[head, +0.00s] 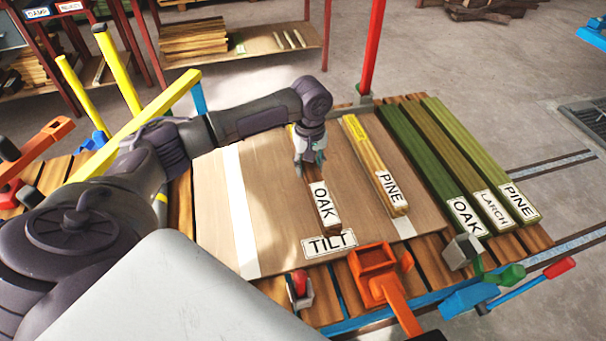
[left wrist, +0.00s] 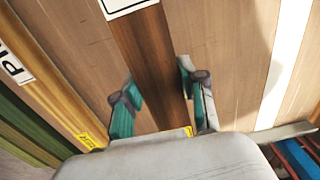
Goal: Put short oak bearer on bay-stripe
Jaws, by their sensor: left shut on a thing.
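The short oak bearer (head: 318,183) is a dark brown bar with a white OAK label at its near end. It lies lengthwise over the middle of the tan board (head: 270,170), above the TILT label; I cannot tell whether it touches the board. My left gripper (head: 310,158) is shut on it from above, its fingers either side of the bar. The left wrist view shows the bearer (left wrist: 148,55) between the teal-padded fingers (left wrist: 160,98). The bay-stripe (head: 240,220) is a white band on the board's left part, apart from the bearer. My right gripper is not in view.
A yellowish PINE bearer (head: 372,160) lies right of the oak one. Longer OAK (head: 425,160), LARCH (head: 460,165) and PINE (head: 480,155) bars lie on slats beyond. An orange clamp (head: 375,275) stands at the front edge, a red post (head: 372,50) behind. The board between bearer and stripe is clear.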

